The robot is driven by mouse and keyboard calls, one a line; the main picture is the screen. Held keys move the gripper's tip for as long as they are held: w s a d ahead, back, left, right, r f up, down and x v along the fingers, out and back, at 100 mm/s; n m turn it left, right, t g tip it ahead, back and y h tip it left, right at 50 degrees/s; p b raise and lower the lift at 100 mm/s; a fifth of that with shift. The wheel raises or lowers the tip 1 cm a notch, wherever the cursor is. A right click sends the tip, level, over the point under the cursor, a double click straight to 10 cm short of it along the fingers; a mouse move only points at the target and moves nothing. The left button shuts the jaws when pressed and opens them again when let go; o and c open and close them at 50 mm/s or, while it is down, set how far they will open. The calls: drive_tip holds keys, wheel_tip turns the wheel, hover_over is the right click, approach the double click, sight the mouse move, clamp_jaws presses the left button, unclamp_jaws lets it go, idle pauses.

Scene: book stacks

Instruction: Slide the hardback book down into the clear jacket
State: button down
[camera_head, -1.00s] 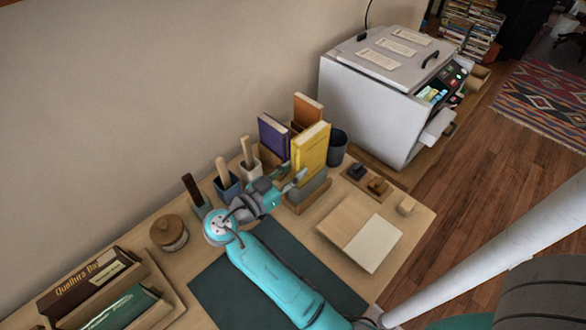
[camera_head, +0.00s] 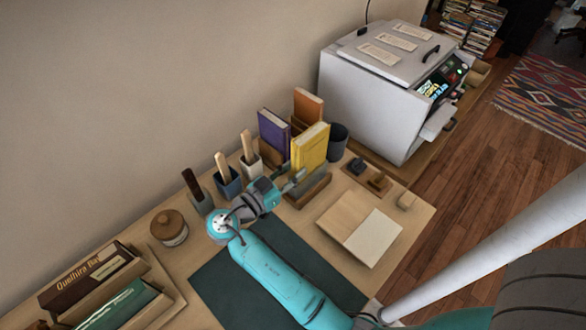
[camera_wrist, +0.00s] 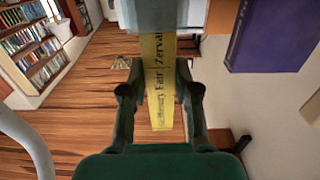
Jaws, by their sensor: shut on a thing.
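The yellow hardback book (camera_head: 311,146) stands nearly upright on the desk's right part, its lower end at a grey-and-wood stand (camera_head: 311,187). My gripper (camera_head: 296,181) is shut on it from the left. In the wrist view the fingers of my gripper (camera_wrist: 160,75) lie on either side of the book's lettered yellow spine (camera_wrist: 160,105). A translucent blue-grey clear jacket (camera_wrist: 167,14) crosses the top of the wrist view, over one end of the book. How deep the book sits in it is hard to tell.
A purple book (camera_head: 273,134) and an orange book (camera_head: 307,106) stand close behind. A dark cup (camera_head: 338,144), a white machine (camera_head: 375,95) and handled tools in pots (camera_head: 227,178) are near. An open pale folder (camera_head: 360,232) lies in front. The dark green mat (camera_head: 222,285) is clear beside my arm.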

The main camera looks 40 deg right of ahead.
drive_tip(key=shift+f, duration=1.75)
drive_tip(key=c, duration=0.8)
unclamp_jaws()
drive_tip(key=shift+o, duration=0.2)
drive_tip(key=shift+a, duration=0.1)
drive_tip(key=a, duration=1.2)
drive_tip(key=shift+s, duration=0.15)
drive_tip(key=shift+s, duration=0.1)
